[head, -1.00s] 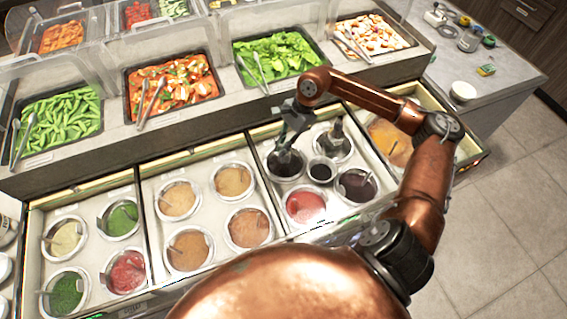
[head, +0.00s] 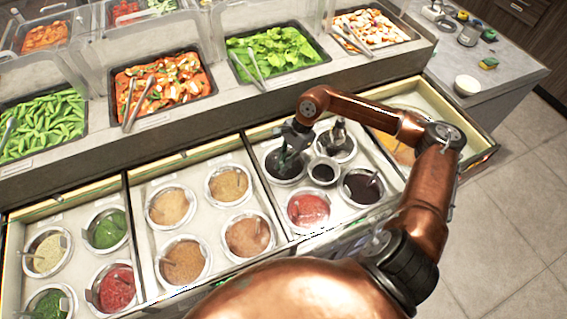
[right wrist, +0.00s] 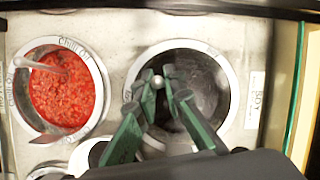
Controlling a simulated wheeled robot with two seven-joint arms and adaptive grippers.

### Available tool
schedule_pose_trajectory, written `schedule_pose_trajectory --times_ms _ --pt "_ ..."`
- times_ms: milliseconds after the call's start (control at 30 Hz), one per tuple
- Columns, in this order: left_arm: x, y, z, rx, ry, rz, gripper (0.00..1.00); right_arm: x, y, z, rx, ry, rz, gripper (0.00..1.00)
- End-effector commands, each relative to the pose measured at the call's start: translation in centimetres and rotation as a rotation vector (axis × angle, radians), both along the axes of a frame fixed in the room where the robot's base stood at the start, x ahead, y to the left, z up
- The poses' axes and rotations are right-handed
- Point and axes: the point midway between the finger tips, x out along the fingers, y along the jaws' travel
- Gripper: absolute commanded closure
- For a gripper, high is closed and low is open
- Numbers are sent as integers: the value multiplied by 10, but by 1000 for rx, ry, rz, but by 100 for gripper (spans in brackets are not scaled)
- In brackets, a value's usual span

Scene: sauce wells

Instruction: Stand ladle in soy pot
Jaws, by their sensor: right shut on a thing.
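The soy pot (head: 270,178) is a round steel-rimmed well of dark liquid in the right-hand counter section. It also shows in the right wrist view (right wrist: 226,85), with a label reading "SOY" beside it. My right gripper (head: 288,155) is over this pot, pointing down. In the right wrist view my right gripper (right wrist: 160,78) has its green fingers closed on the ladle (right wrist: 158,82), seen as a small pale handle end between the tips. The ladle's lower part is hidden, so I cannot tell whether it touches the pot's bottom. My left gripper is out of view.
A red chili oil pot (right wrist: 68,92) adjoins the soy pot. A small dark pot (head: 323,173), another dark pot (head: 362,188) and a pot with a dark upright object (head: 337,145) stand close by. Food trays line the back; several sauce pots fill the left sections.

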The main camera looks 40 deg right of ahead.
Motion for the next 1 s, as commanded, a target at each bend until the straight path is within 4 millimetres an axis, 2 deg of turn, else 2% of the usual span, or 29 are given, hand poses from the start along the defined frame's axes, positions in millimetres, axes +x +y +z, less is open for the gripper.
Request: schedule_pose_trajectory --times_ms 900,933,1000 --pt "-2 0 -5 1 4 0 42 0 0 -5 0 0 0 100" --pt "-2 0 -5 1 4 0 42 0 0 -5 0 0 0 89" --pt "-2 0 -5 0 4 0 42 0 0 -5 0 0 0 84"
